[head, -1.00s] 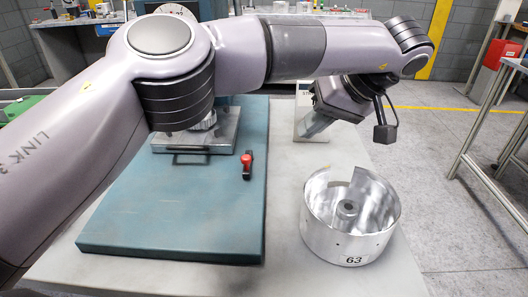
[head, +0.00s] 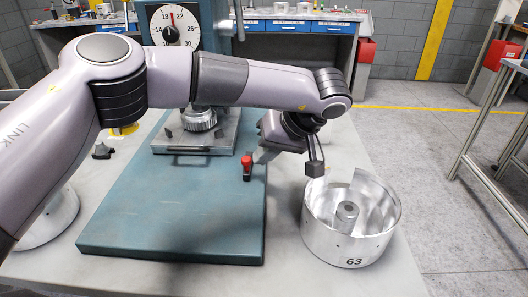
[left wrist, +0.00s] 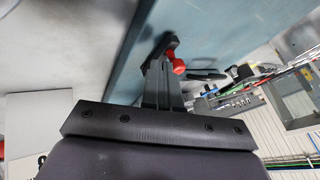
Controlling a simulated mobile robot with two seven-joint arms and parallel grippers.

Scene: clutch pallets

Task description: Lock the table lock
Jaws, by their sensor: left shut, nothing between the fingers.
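The table lock (head: 247,167), a small black lever with a red knob, sits at the right edge of the teal table plate (head: 180,225). My left gripper (head: 258,159) points down and left just to the right of the lock, with its fingertips close to it. In the left wrist view the shut fingers (left wrist: 160,82) are empty and end beside the lock's red knob (left wrist: 178,64); its black lever (left wrist: 163,46) lies just beyond them. I cannot tell whether they touch. My right gripper is not in view.
A silver drum marked 63 (head: 350,242) stands right of the teal plate. A metal block (head: 196,139) sits under a press with a dial (head: 176,25) at the back. The plate's front half is clear.

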